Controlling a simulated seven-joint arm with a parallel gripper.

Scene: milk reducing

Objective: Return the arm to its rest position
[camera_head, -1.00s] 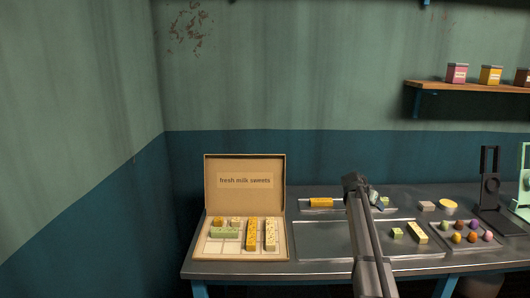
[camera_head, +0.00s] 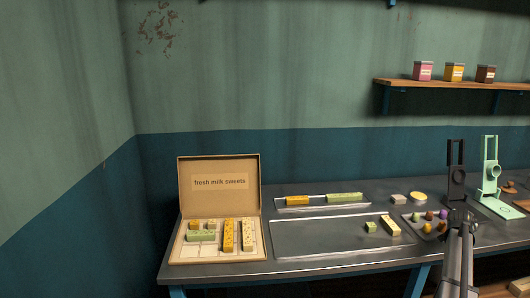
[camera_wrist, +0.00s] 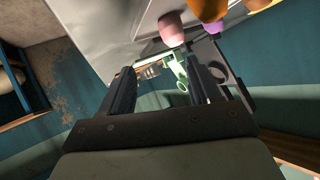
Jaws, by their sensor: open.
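My gripper (camera_wrist: 165,85) is open in the wrist view, with nothing between its two dark fingers. In the head view my arm rises from the bottom right, and its end (camera_head: 460,215) covers part of the small tray of coloured balls. Past the fingers in the wrist view are a pink ball (camera_wrist: 171,28), an orange ball (camera_wrist: 208,9) and a pale green stand (camera_wrist: 178,72). I cannot tell in the head view how high my gripper is over the table.
An open sweets box (camera_head: 218,185) holds several bars at the left. A large tray (camera_head: 310,240) carries a green cube (camera_head: 371,227) and a cream bar (camera_head: 391,226). A back tray (camera_head: 313,203) holds a yellow bar (camera_head: 297,201) and a green bar (camera_head: 344,197). A black stand (camera_head: 456,180) is beyond my arm.

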